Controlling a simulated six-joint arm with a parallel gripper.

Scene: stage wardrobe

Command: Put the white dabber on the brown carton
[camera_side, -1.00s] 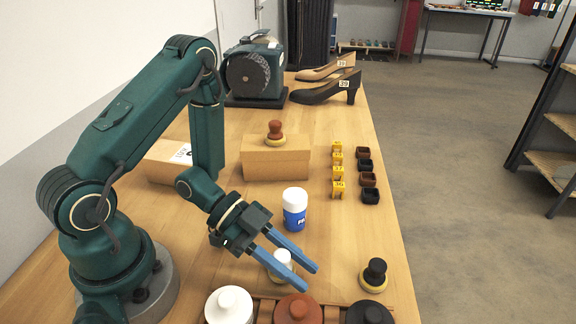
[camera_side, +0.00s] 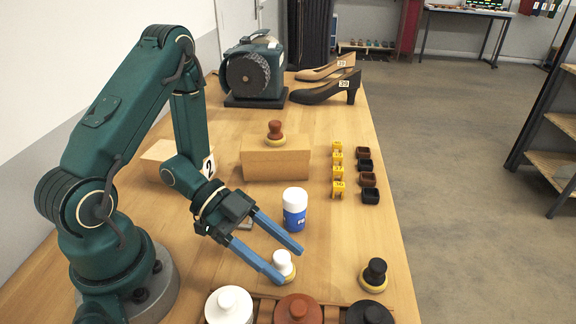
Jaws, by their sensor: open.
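The white dabber (camera_side: 283,260) has a white knob on a yellowish round pad and stands upright on the wooden table in the front middle. My gripper (camera_side: 291,267) is open. Its two blue fingers appear on either side of the dabber in the picture; I cannot tell how far above it they are. A light brown carton (camera_side: 276,165) stands at mid-table with a red-brown dabber (camera_side: 275,132) on top. Another light brown carton (camera_side: 163,158), with a label reading 2, lies to its left, partly hidden by my arm.
A white and blue bottle (camera_side: 294,211) stands just behind my fingers. A black dabber (camera_side: 375,274) is at front right. Round lidded tins (camera_side: 298,309) line the front edge. Small yellow number tags (camera_side: 338,188) and dark cups (camera_side: 370,195) stand at right.

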